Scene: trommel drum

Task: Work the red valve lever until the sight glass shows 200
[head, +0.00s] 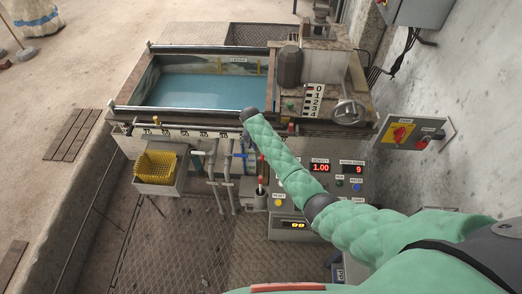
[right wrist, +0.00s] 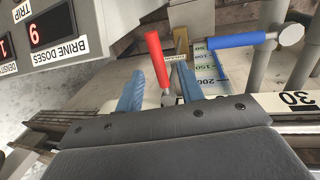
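The red valve lever (right wrist: 158,60) shows in the right wrist view, its red grip tilted slightly left above a metal stem. My right gripper (right wrist: 160,74) is open, with one blue finger on each side of the lever and a visible gap to each. The sight glass scale (right wrist: 206,70) is just right of the fingers, with 200, 150 and 100 partly readable. Its level is hard to read, and the right finger covers part of it. In the head view my green right arm hides the gripper. My left gripper is not in view.
A blue lever (right wrist: 238,40) is close to the right of the red one and also shows in the head view (head: 240,156). The brine display (right wrist: 48,33) reads 9. A water tank (head: 205,90), yellow basket (head: 157,167) and handwheel (head: 349,111) surround the work area.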

